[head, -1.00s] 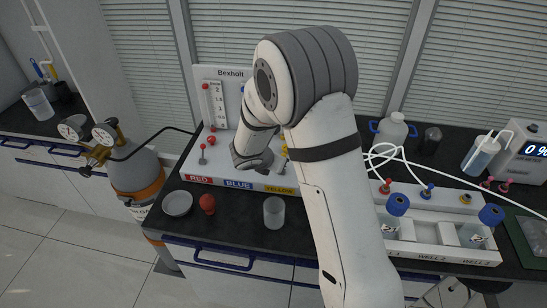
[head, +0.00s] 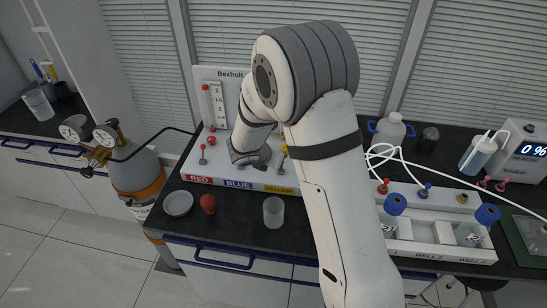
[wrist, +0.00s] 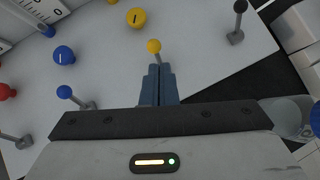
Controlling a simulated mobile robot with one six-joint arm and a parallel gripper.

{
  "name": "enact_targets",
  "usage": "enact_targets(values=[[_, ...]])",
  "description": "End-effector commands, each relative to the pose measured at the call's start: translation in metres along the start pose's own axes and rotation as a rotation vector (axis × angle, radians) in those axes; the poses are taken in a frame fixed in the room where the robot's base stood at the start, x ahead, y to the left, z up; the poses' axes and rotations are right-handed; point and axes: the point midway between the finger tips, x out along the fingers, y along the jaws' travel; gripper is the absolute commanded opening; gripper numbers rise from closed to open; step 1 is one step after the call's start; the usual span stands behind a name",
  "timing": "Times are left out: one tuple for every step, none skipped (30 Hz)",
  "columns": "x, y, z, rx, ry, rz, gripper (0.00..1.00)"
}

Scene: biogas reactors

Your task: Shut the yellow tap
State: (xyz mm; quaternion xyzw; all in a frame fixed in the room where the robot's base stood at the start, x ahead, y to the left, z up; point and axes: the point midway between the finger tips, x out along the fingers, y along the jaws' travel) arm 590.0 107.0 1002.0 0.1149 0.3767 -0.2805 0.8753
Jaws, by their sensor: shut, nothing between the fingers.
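In the wrist view a small yellow ball-topped lever (wrist: 154,46) stands on the white panel just beyond the tips of my gripper (wrist: 158,68). Its lower stem is hidden behind the fingers, and I cannot tell whether they touch it. The fingers are shut together with nothing between them. A round yellow knob (wrist: 137,18) with a dark line across it sits farther up the panel. In the head view a bit of yellow (head: 284,150) shows beside my arm, above the yellow label (head: 279,189); my fingers are hidden there.
A blue lever (wrist: 64,92) and blue knob (wrist: 64,55) are to the left; a black-topped lever (wrist: 238,8) is to the upper right. In the head view a beaker (head: 274,212), red bulb (head: 208,204) and dish (head: 178,203) stand before the panel. A white rack (head: 435,235) is at right.

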Motion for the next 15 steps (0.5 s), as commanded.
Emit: enact_targets(values=[[-0.009, 0.001, 0.007, 0.001, -0.001, 0.001, 0.0], [-0.013, 0.002, 0.009, 0.001, -0.001, 0.001, 0.0], [-0.019, 0.003, 0.013, 0.001, -0.001, 0.001, 0.0], [-0.024, 0.004, 0.015, 0.0, -0.001, 0.002, 0.0], [-0.029, 0.005, 0.018, 0.0, -0.001, 0.002, 0.0], [-0.035, 0.007, 0.022, 0.0, -0.001, 0.001, 0.0], [-0.039, 0.007, 0.024, 0.001, -0.001, 0.001, 0.0], [-0.043, 0.008, 0.026, 0.001, -0.001, 0.0, 0.0], [-0.048, 0.009, 0.029, 0.001, -0.001, 0.0, 0.0], [-0.052, 0.01, 0.031, 0.001, -0.001, 0.0, 0.0], [-0.056, 0.011, 0.033, 0.001, -0.001, 0.0, 0.0], [-0.06, 0.012, 0.035, 0.001, 0.0, 0.0, 0.0], [-0.063, 0.013, 0.036, 0.001, 0.0, 0.0, 0.0], [-0.065, 0.014, 0.037, 0.001, 0.0, 0.001, 0.0], [-0.069, 0.015, 0.039, 0.002, -0.001, 0.001, 0.0]])
